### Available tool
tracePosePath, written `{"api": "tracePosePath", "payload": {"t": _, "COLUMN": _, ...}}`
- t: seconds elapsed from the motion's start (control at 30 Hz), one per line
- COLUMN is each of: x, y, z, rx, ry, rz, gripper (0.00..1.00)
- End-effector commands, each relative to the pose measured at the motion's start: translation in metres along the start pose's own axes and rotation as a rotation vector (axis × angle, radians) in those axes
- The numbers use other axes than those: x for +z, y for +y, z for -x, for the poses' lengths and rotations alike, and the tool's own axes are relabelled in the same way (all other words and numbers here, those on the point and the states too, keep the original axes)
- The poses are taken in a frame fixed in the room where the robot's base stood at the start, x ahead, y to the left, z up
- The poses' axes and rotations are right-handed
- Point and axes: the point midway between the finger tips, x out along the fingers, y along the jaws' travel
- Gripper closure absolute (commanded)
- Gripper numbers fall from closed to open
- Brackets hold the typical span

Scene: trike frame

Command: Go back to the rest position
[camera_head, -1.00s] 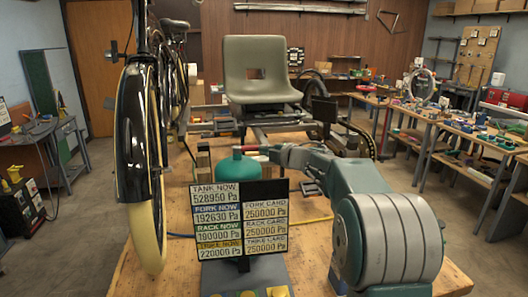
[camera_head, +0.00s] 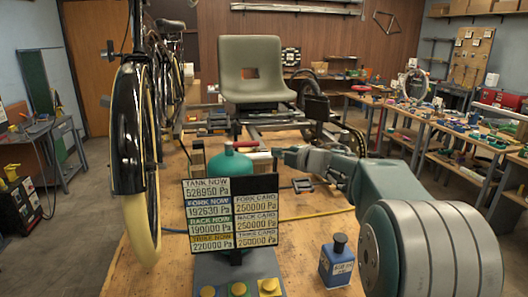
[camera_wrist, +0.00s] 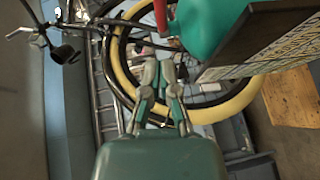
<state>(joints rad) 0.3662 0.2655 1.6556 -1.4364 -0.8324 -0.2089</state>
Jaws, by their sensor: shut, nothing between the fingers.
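My gripper (camera_head: 279,154) is at the end of my arm, which reaches in from the lower right in the head view. It is above the wooden bench top, just right of the green tank (camera_head: 231,164), and looks empty. In the wrist view my gripper (camera_wrist: 160,66) has its two fingers close together with nothing held. A yellow-rimmed wheel (camera_wrist: 205,112) shows beyond them. The green tank (camera_wrist: 212,28) and the edge of the display board (camera_wrist: 262,45) are at the upper right there.
A bicycle wheel (camera_head: 130,140) rises on the left. The trike seat (camera_head: 254,68) is behind. A cluttered workbench (camera_head: 450,122) lines the right.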

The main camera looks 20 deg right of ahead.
Motion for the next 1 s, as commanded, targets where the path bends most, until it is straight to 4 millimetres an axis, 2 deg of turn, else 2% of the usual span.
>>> {"api": "tracePosePath", "payload": {"t": 0.1, "x": 0.006, "y": 0.0, "z": 0.015, "rx": 0.0, "ry": -0.002, "rz": -0.001, "gripper": 1.0}}
{"api": "tracePosePath", "payload": {"t": 0.3, "x": 0.003, "y": 0.001, "z": 0.019, "rx": 0.0, "ry": -0.004, "rz": -0.001, "gripper": 1.0}}
{"api": "tracePosePath", "payload": {"t": 0.47, "x": -0.009, "y": 0.021, "z": 0.028, "rx": 0.056, "ry": -0.11, "rz": -0.071, "gripper": 1.0}}
{"api": "tracePosePath", "payload": {"t": 0.57, "x": -0.019, "y": 0.035, "z": 0.047, "rx": 0.115, "ry": -0.253, "rz": -0.193, "gripper": 1.0}}
{"api": "tracePosePath", "payload": {"t": 0.67, "x": -0.028, "y": 0.037, "z": 0.073, "rx": 0.159, "ry": -0.399, "rz": -0.347, "gripper": 1.0}}
{"api": "tracePosePath", "payload": {"t": 0.77, "x": -0.041, "y": 0.025, "z": 0.103, "rx": 0.178, "ry": -0.532, "rz": -0.515, "gripper": 1.0}}
{"api": "tracePosePath", "payload": {"t": 0.83, "x": -0.051, "y": 0.01, "z": 0.125, "rx": 0.175, "ry": -0.62, "rz": -0.641, "gripper": 1.0}}
{"api": "tracePosePath", "payload": {"t": 0.97, "x": -0.08, "y": -0.032, "z": 0.167, "rx": 0.13, "ry": -0.765, "rz": -0.884, "gripper": 1.0}}
{"api": "tracePosePath", "payload": {"t": 1.0, "x": -0.091, "y": -0.048, "z": 0.179, "rx": 0.105, "ry": -0.806, "rz": -0.96, "gripper": 1.0}}
